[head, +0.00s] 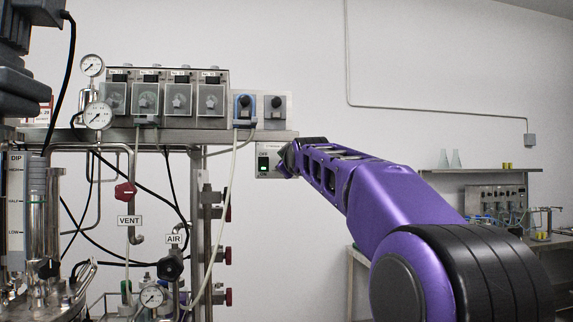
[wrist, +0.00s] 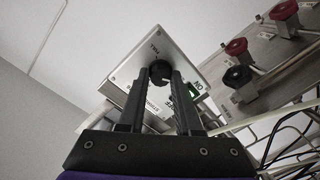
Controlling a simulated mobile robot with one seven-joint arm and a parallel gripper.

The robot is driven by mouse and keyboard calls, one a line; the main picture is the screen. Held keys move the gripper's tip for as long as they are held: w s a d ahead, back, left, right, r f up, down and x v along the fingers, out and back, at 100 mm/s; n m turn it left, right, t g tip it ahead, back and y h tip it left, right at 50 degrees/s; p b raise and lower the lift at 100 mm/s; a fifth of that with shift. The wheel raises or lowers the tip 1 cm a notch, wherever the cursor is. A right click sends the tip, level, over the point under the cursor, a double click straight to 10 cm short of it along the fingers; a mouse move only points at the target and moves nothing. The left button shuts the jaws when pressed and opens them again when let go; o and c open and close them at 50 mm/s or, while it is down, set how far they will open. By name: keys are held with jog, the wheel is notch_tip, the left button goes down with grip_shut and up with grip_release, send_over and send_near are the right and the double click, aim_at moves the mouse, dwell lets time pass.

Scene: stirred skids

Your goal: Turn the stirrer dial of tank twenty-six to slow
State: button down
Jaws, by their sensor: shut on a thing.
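In the wrist view a black round dial (wrist: 160,68) sits on the face of a pale metal control box (wrist: 126,75). The word FULL shows at one side of it and other lettering is partly covered by my fingers. My gripper (wrist: 161,76) has its two dark fingers closed on either side of the dial. I cannot read a tank number.
A skid of pipes, gauges and valves stands left, with a red VENT handle (head: 125,193) and a black AIR knob (head: 170,268). A row of pump units (head: 163,97) sits on the shelf above. A cable (head: 234,160) hangs close by.

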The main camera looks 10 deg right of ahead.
dwell(0.3)
jog(key=c, duration=0.6)
grip_release()
jog(key=shift+s, duration=0.1)
